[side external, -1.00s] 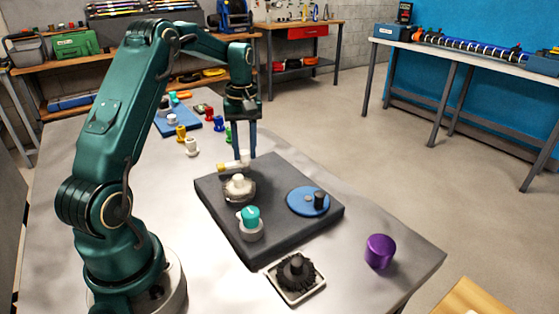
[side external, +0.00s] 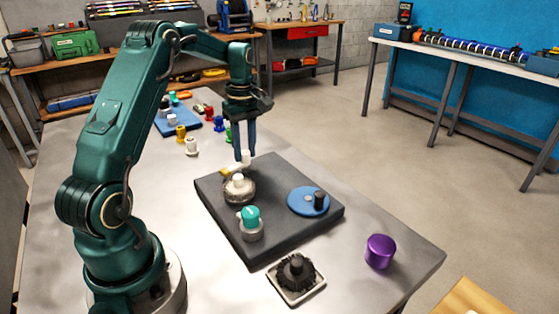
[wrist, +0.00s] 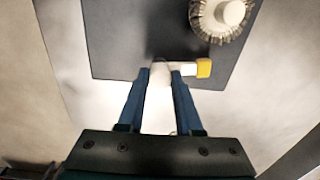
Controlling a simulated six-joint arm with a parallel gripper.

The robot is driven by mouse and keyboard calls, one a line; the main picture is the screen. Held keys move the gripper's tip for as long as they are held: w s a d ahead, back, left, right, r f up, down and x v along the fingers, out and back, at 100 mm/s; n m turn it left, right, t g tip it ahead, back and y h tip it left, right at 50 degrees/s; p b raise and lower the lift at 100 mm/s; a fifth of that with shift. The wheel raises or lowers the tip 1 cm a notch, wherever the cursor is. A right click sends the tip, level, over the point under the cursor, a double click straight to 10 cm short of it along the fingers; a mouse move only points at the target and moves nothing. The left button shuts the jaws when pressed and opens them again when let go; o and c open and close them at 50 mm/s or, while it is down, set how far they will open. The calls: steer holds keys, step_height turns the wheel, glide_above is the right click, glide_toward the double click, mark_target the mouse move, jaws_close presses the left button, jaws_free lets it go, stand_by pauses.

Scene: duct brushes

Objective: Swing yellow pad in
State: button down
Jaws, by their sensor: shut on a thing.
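The yellow pad (side external: 225,171) is at the end of a short white arm at the back edge of the dark base plate (side external: 290,232). In the wrist view the pad (wrist: 204,68) lies to the right of the white knob (wrist: 160,74) at the arm's other end. My gripper (side external: 245,157) points down, with its two blue fingers shut on that knob. A round brush with a pale hub (side external: 238,187) stands on the plate near the pad. In the wrist view a gap shows between the pad and the brush bristles (wrist: 204,30).
A black brush on a square tray (side external: 295,278) and a purple cylinder (side external: 380,251) stand in front. Several coloured pegs stand behind, around a blue board (side external: 182,122).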

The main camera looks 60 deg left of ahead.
mark_target(245, 152)
steer(key=n, duration=0.4)
steer(key=shift+a+r, duration=0.1)
steer(key=shift+n, duration=1.8)
steer(key=c, duration=0.6)
jaws_free()
steer(key=shift+r, duration=2.55)
